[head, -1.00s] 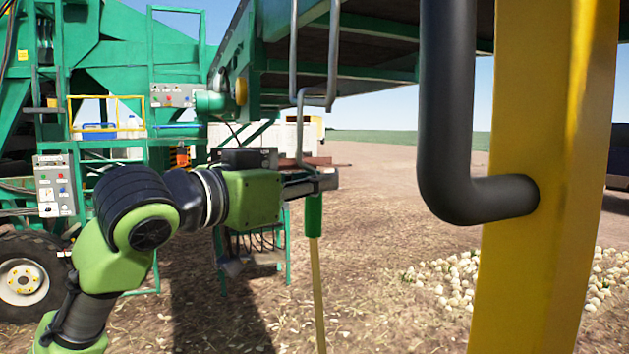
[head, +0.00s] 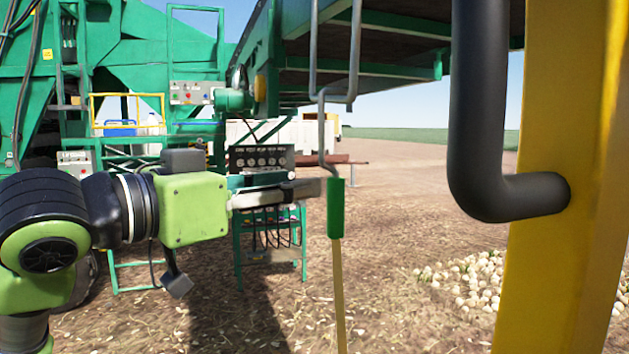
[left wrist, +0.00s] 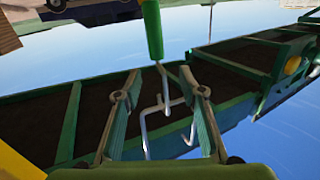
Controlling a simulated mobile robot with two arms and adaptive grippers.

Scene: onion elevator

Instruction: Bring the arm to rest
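My left arm comes in from the left in the head view. Its gripper (head: 310,188) points right and shows side-on, just left of the green handle (head: 336,208) of a hooked tool. The tool's metal hook (head: 323,135) hangs from a bar loop under the conveyor, and its wooden shaft (head: 341,300) points down. In the left wrist view the two fingers of my left gripper (left wrist: 158,84) are spread apart with nothing clamped between them. The green handle (left wrist: 152,28) shows beyond the fingertips. My right gripper is in neither view.
The green conveyor (head: 390,75) overhangs the tool. A yellow post (head: 560,230) with a black pipe handle (head: 480,130) stands close on the right. A green machine (head: 110,60) with control boxes is at the left. Pale onions (head: 470,280) lie on the ground.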

